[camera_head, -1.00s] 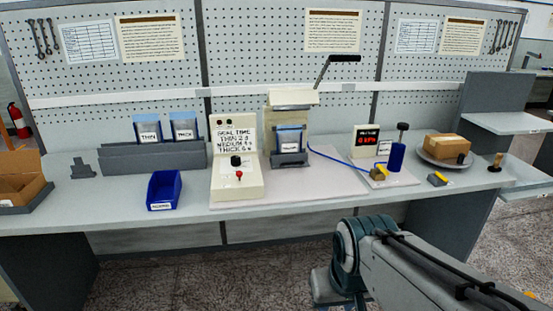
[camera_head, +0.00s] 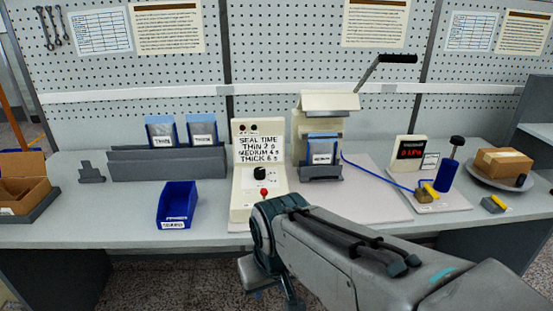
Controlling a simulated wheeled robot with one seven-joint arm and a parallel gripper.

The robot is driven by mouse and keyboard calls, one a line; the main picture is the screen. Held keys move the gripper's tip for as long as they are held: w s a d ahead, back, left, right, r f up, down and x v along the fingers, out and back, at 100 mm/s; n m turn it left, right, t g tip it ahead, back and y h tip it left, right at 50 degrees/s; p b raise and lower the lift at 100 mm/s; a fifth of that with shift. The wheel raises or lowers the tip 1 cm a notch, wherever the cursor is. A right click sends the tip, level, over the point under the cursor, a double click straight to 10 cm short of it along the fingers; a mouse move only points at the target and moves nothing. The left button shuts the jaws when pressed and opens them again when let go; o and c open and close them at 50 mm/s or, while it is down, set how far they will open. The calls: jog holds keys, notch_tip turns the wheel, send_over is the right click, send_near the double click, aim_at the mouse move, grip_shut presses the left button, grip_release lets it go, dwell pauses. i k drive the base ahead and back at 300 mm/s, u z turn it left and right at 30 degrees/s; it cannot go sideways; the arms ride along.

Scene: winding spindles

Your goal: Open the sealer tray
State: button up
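The sealer (camera_head: 303,142) is a cream machine on the bench, right of centre, with a hood-like top and a raised black-handled lever (camera_head: 398,59). A dark grey holder (camera_head: 321,173) sits low at its front, and a blue-framed pouch (camera_head: 323,150) with a white label stands upright in it. I cannot tell which part is the sealer tray or whether it is open. My arm reaches in from the lower right, with its teal joint near the bench's front edge. My gripper does not show; no fingers can be made out.
Left of the sealer is a cream control box (camera_head: 260,205) with a dial, red knob and seal-time sign. A blue bin (camera_head: 178,202) and a grey rack (camera_head: 168,163) stand further left. A pressure display (camera_head: 410,150), blue cylinder (camera_head: 447,174) and plate with a cardboard box (camera_head: 503,160) are right.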

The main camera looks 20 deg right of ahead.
aim_at(329, 173)
jog(key=z, duration=0.45)
jog(key=i, duration=0.95)
jog(key=z, duration=0.8)
